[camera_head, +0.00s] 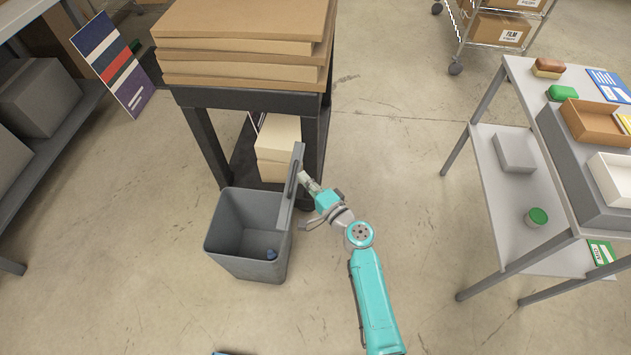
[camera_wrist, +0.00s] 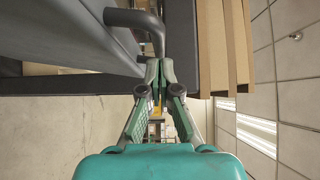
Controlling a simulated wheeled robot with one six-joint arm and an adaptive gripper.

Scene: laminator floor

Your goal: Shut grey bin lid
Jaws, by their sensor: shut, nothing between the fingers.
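The grey bin (camera_head: 247,240) stands on the floor, open at the top, with a small blue item (camera_head: 271,254) inside. Its grey lid (camera_head: 291,185) stands upright along the bin's right side, with a dark bar handle on its face. My gripper (camera_head: 303,178) is at the lid's right side, close to it. In the wrist view my gripper (camera_wrist: 159,70) is shut and empty, its fingertips just below the bent end of the dark handle (camera_wrist: 140,20). The lid fills the upper left there. I cannot tell whether the fingertips touch the handle or the lid.
A dark cart (camera_head: 240,98) stacked with brown boards (camera_head: 245,45) stands right behind the bin. A grey table (camera_head: 500,150) with trays and small items stands at the right. A shelf (camera_head: 60,135) is at the left.

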